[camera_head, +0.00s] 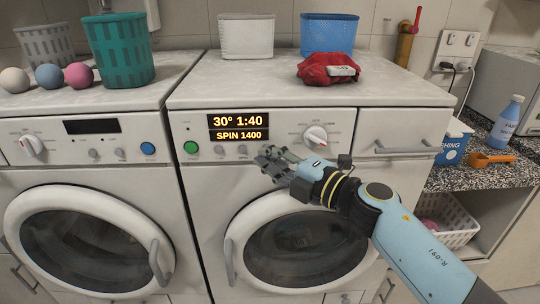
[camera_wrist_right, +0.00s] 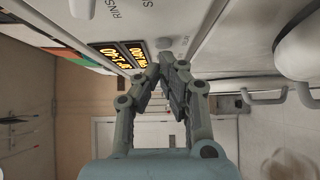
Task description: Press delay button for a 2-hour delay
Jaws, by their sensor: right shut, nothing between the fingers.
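Below the display are a green button (camera_head: 190,147) and small grey buttons (camera_head: 219,150) (camera_head: 242,150). Their labels are too small to read. My right gripper (camera_head: 266,158) is shut and empty, close to the panel below the display's right end, and hides part of the panel. In the wrist view, its fingertips (camera_wrist_right: 168,62) are close to a round grey button (camera_wrist_right: 165,45); contact cannot be told. My left gripper is not in view.
A dial (camera_head: 315,137) stands right of the display. A red cloth bundle (camera_head: 328,68), a white basket (camera_head: 246,37) and a blue basket (camera_head: 329,35) sit on top. The door handle (camera_head: 230,262) projects below. Another washer (camera_head: 85,180) stands at left.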

